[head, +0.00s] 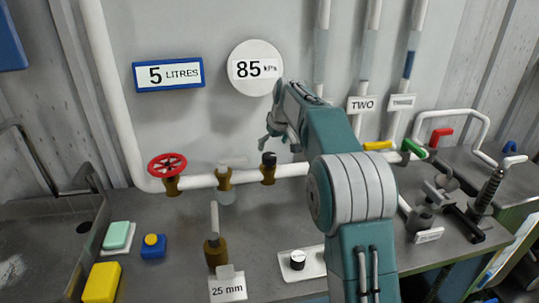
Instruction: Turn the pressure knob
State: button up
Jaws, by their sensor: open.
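A small black knob (268,158) sits on a brass fitting on the white horizontal pipe, below the round 85 kPa sign (256,68). No label I can read names either one as the pressure knob. My gripper (267,139) is open and empty, just above the black knob on the pipe and in front of the wall. Whether it touches that knob cannot be told.
A red handwheel (167,165) and a pale-handled valve (225,178) sit on the pipe (201,182). A brass fitting with a pale lever (215,250) stands on the bench by a 25 mm card (228,290). Clamps (427,205) and coloured levers lie right of my arm.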

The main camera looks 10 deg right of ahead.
aim_at(269, 155)
jog(key=x, duration=0.5)
jog(key=shift+w+f, duration=0.15)
jog(key=shift+f, duration=0.25)
jog(key=c, duration=1.1)
